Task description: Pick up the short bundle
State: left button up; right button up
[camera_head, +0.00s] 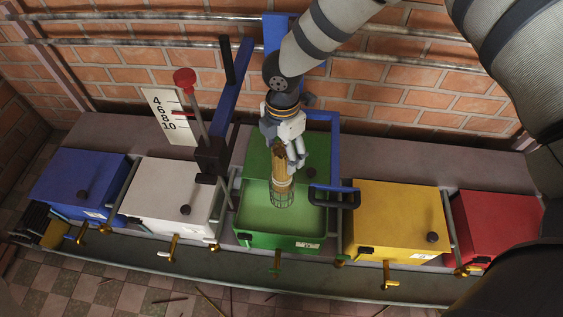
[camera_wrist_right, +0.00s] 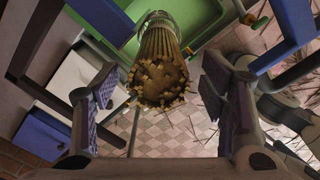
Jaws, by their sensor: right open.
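A bundle of thin tan sticks (camera_head: 283,183) stands roughly upright over the open green tray, its lower part inside a wire-mesh cage (camera_head: 282,198). It is the only bundle I can make out. My right gripper (camera_head: 285,150) is above it, pointing down at its upper end. In the right wrist view the bundle's cut end (camera_wrist_right: 160,85) lies between the two spread fingers, with a visible gap on each side. The right gripper (camera_wrist_right: 160,95) is open and holds nothing. My left gripper is not in view.
The green extruder box (camera_head: 258,236) stands between a white box (camera_head: 165,195) and a yellow box (camera_head: 395,215). Blue bars (camera_head: 235,90) rise close to the left of my right gripper, and a dark handle (camera_head: 335,195) is close on its right. A brick wall is behind.

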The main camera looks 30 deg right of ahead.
jog(key=shift+f, duration=0.1)
jog(key=shift+c, duration=0.6)
grip_shut()
jog(key=shift+w, duration=0.1)
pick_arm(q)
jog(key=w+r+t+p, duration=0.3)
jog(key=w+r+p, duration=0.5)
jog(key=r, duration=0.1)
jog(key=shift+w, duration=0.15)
pick_arm(e)
notch_tip(320, 180, up, 39)
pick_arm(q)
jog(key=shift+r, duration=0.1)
